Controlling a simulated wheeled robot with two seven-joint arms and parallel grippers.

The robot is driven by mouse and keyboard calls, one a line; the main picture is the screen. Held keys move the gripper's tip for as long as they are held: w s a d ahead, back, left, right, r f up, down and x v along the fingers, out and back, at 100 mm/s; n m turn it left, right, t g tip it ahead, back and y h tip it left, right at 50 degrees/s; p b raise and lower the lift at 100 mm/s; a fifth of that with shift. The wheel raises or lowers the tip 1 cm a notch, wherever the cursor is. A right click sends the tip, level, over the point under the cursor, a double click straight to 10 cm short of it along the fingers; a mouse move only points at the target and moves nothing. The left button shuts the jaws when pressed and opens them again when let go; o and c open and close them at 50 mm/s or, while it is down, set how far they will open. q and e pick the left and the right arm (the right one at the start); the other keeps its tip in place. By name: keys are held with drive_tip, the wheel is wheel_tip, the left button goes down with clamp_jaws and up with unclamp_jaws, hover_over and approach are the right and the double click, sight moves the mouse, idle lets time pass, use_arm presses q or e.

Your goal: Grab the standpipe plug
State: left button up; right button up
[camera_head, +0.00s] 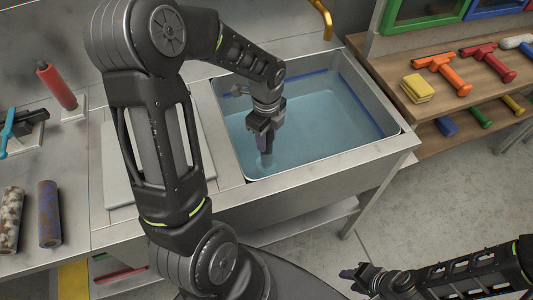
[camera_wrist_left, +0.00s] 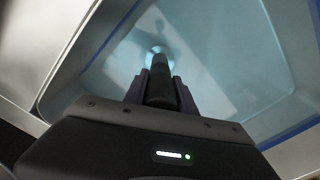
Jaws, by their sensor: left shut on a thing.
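The standpipe plug stands in the water-filled sink. In the left wrist view its dark round body (camera_wrist_left: 160,84) lies between my left gripper's fingers (camera_wrist_left: 160,92), and its far end runs down toward a pale ring around the drain. My left gripper (camera_head: 264,143) also shows in the head view, pointing down into the sink and shut on the plug.
The metal sink (camera_head: 405,138) has raised walls around the water. A brass tap (camera_head: 322,18) is at its back. Rollers (camera_head: 48,214) and a red cylinder (camera_head: 57,86) are on the left counter.

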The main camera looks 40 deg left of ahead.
use_arm(q)
clamp_jaws()
idle(0.8)
